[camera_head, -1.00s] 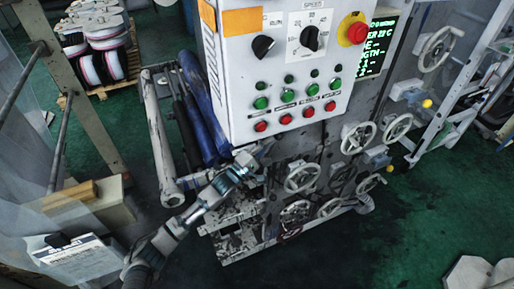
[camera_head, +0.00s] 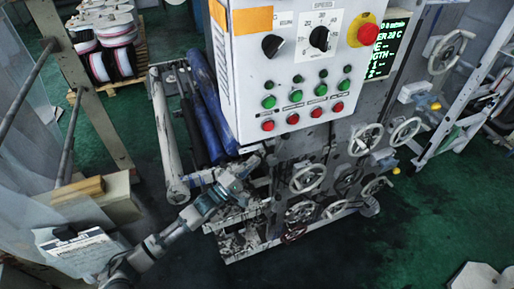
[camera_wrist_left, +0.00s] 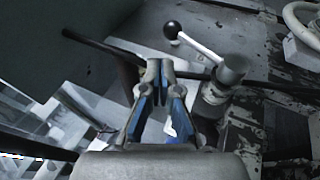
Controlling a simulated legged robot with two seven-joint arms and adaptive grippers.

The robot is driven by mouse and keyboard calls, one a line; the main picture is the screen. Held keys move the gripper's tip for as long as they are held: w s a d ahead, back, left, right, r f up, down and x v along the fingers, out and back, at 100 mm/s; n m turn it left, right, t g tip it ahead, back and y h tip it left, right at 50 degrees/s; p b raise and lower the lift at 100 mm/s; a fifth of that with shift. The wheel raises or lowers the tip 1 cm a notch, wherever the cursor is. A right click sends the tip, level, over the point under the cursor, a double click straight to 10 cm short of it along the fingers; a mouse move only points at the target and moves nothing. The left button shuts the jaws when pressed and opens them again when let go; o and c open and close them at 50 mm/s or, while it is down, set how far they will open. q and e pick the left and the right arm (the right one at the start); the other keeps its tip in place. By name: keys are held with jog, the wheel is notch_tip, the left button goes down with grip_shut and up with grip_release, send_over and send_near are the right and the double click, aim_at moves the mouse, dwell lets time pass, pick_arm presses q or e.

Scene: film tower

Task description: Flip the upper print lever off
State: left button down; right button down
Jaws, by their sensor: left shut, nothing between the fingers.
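A lever with a black ball knob (camera_wrist_left: 172,30) and a pale metal rod (camera_wrist_left: 200,48) shows in the left wrist view. Its rod slants down right to a grey round hub (camera_wrist_left: 230,70). I cannot tell whether it is the upper print lever. My left gripper (camera_wrist_left: 160,66) is shut and empty, with its fingertips below the knob and left of the hub, apart from the knob in the picture. In the head view my left gripper (camera_head: 254,162) is beside the machine, just below the control box. The lever is not clear there.
The white control box (camera_head: 300,85) with knobs and buttons overhangs the gripper. Blue rollers (camera_head: 207,115) stand left of it. Several handwheels (camera_head: 307,178) are on the machine face to the right. A dark rod (camera_wrist_left: 95,43) passes behind the fingers. Green floor (camera_head: 430,215) is clear at right.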

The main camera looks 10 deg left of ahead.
pick_arm(q)
jog(key=s+d+f+m+g+y, duration=0.25)
jog(key=s+f, duration=0.35)
jog(key=f, duration=0.3)
jog(key=s+d+f+m+g+y, duration=0.25)
jog(key=s+f+m+y, duration=0.2)
jog(key=f, duration=0.35)
jog(key=s+a+f+m+g+y, duration=0.2)
jog(key=s+a+f+g, duration=0.15)
jog(key=s, duration=0.45)
jog(key=s+a+f+m+g+y, duration=0.25)
jog(key=s+a+f, duration=0.2)
jog(key=s, duration=0.45)
jog(key=s+a+f+m+g+y, duration=0.2)
jog(key=s+a+f+g, duration=0.15)
jog(key=s, duration=0.45)
notch_tip(320, 180, down, 27)
jog(key=s, duration=0.2)
jog(key=s+a+f+g, duration=0.1)
jog(key=s+f, duration=0.7)
jog(key=s+a+f+g, duration=0.1)
jog(key=s+a+f, duration=0.1)
jog(key=s+f, duration=0.6)
jog(key=shift+s+a+b, duration=0.25)
jog(key=shift+s+b, duration=0.2)
jog(key=shift+s, duration=0.3)
